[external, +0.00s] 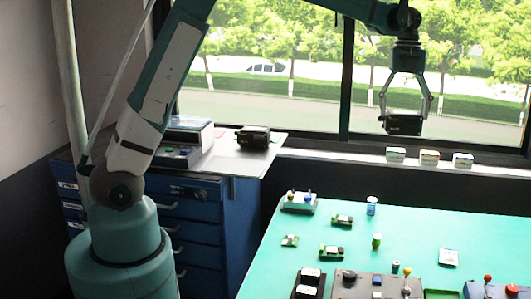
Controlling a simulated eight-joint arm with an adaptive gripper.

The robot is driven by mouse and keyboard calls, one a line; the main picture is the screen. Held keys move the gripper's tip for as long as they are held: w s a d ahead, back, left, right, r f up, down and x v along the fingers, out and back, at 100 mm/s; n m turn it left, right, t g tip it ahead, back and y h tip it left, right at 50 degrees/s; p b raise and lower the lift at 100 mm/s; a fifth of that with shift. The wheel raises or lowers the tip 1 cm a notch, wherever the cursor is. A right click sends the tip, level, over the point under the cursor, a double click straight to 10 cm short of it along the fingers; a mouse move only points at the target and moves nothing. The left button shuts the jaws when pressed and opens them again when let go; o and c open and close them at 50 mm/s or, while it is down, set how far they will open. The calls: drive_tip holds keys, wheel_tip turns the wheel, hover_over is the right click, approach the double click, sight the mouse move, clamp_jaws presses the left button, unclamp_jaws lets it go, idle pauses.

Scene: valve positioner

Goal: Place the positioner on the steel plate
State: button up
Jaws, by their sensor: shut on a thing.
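My gripper (405,110) hangs from the arm at the upper right, its fingers shut on a dark boxy device (404,125), which looks like a positioner. It holds the device level in the air, in front of the window and above the far side of the green table. The steel plate (228,162) is a light grey sheet on top of the blue drawer cabinet, to the left of my gripper. A second dark device (254,138) sits on the plate's right part. Fine detail of both devices is too small to tell.
A grey-white box unit (188,130) stands on the cabinet's left side. Several small white boxes (429,158) line the window sill below the held device. The green table (290,240) carries small boards, cylinders and control boxes. The plate's front middle is bare.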

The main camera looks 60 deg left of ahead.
drive_tip(key=s+a+p, duration=0.1)
drive_tip(key=s+a, duration=0.2)
drive_tip(key=a, duration=0.5)
drive_tip(key=s+a+p, duration=0.1)
drive_tip(key=s+a, duration=0.2)
drive_tip(key=a, duration=0.5)
drive_tip(key=m+p, duration=0.1)
drive_tip(key=p, duration=0.6)
hover_over(247, 154)
drive_tip(key=shift+w+a+f, duration=0.1)
drive_tip(key=shift+w+f, duration=0.05)
drive_tip(key=shift+f, duration=2.4)
drive_tip(key=shift+f, duration=2.95)
drive_tip(key=shift+f, duration=0.1)
drive_tip(key=shift+f, duration=1.95)
